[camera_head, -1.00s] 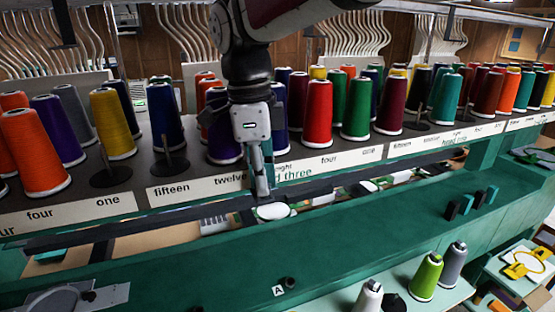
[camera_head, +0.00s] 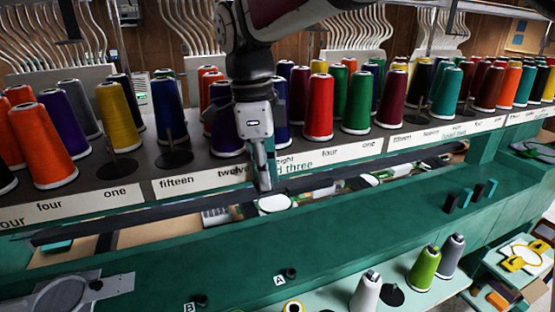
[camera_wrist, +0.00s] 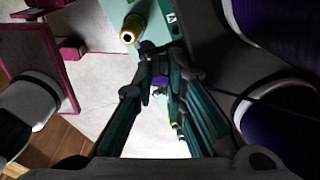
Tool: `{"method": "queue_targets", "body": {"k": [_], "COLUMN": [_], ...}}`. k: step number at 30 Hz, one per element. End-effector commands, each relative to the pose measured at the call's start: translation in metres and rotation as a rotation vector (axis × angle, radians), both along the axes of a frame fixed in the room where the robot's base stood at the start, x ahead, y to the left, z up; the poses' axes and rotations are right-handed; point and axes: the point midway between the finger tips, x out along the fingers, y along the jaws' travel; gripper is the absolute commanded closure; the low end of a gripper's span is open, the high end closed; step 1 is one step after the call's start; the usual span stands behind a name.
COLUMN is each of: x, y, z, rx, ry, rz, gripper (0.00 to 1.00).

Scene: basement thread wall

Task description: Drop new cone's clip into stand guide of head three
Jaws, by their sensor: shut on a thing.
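My gripper (camera_head: 265,186) points down in front of the rack, just right of the "twelve" label and over the front of the sign reading "three" (camera_head: 300,168). In the wrist view its fingertips (camera_wrist: 160,72) are shut on a small dark and purple piece, which seems to be the clip (camera_wrist: 160,81). A thin purple thread (camera_wrist: 235,96) runs right from there toward a purple cone (camera_wrist: 290,120). In the head view a purple cone (camera_head: 226,135) stands left of my gripper, partly hidden. I cannot make out the stand guide; my arm covers that part of the rack.
Coloured cones crowd the rack on both sides, including a red one (camera_head: 319,108). A green beam (camera_head: 350,215) runs below. White (camera_head: 366,292), lime (camera_head: 424,268) and grey (camera_head: 452,257) cones stand on the lower table.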

Motion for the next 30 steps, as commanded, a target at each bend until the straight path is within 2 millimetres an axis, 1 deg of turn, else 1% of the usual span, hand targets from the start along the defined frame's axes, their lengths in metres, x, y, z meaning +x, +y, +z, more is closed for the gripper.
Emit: {"method": "queue_targets", "body": {"k": [23,24,27,30], "x": [0.0,0.0001,0.0004,0.0013], "y": [-0.0002,-0.0002,-0.0002,-0.0003], "z": [-0.0029,-0.0028,-0.0028,-0.0027], "rx": [-0.001,-0.001,-0.001,0.0], "ry": [0.001,0.001,0.0,-0.002], "rz": [0.0,0.0,0.0,-0.001], "gripper": [1.0,0.85,0.64,0.64]}}
